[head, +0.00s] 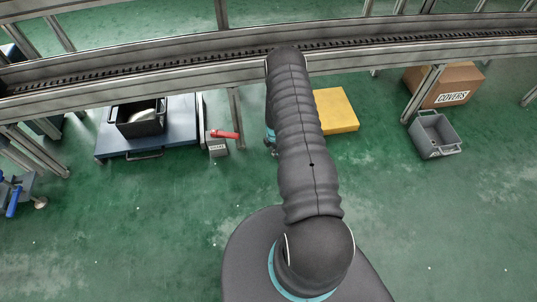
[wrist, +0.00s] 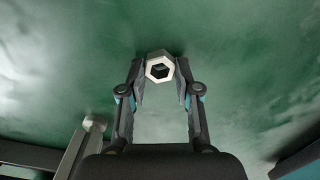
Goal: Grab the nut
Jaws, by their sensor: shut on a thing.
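The nut (wrist: 151,72) is a pale metal hexagon with a dark hexagonal hole. In the wrist view it sits between the two fingertips of my gripper (wrist: 160,70), at the top centre. The gripper is shut on it, one finger on each side. Behind the nut only blurred green floor shows. In the head view my own arm covers most of the gripper, and I cannot see the nut there.
A conveyor rail (head: 180,62) crosses the back. A dark blue cart (head: 180,131) bears a black bin (head: 139,128). A red-handled device (head: 218,147), a yellow block (head: 337,111), a grey crate (head: 435,151) and a COVERS box (head: 462,80) stand around.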

